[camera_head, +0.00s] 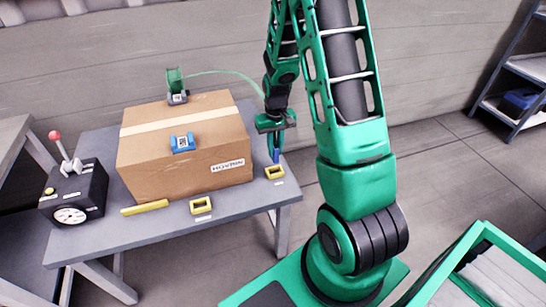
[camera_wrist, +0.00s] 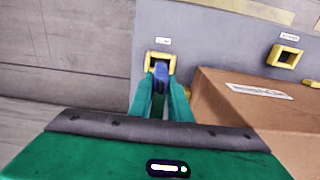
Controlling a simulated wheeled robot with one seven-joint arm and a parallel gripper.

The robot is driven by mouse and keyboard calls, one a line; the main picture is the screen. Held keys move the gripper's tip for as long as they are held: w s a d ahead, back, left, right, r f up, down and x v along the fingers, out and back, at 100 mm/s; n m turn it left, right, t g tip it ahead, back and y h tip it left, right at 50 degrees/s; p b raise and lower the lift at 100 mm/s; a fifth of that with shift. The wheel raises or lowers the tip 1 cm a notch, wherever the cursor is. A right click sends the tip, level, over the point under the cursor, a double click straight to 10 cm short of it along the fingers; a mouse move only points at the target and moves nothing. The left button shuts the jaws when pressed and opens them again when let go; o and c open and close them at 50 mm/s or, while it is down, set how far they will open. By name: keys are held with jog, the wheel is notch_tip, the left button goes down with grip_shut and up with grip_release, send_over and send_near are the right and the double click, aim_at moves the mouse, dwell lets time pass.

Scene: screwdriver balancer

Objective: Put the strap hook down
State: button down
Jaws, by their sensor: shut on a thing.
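My gripper (camera_head: 275,124) hangs over the right end of the grey table (camera_head: 240,205), pointing down. Its green fingers (camera_wrist: 161,95) are closed on a slim blue piece, which I take to be the strap hook (camera_head: 276,155). The blue piece also shows between the fingertips in the wrist view (camera_wrist: 161,75). Its lower end is at or just above a square yellow holder (camera_head: 275,172), which shows behind it in the wrist view (camera_wrist: 152,56). I cannot tell whether it touches the holder. The holder's opening is partly hidden.
A cardboard box (camera_head: 215,160) stands left of my gripper, with a blue clip (camera_head: 182,143) on top. A second yellow holder (camera_head: 201,206), a yellow bar (camera_head: 145,208) and a black lever box (camera_head: 76,190) are along the front. A thin green line arcs behind the box.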

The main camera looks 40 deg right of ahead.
aim_at(275, 158)
jog(key=shift+f, duration=1.9)
jog(key=shift+f, duration=0.1)
jog(key=shift+f, duration=0.3)
jog(key=shift+f, duration=0.2)
jog(key=c, duration=1.6)
grip_release()
jog(key=shift+c, duration=0.2)
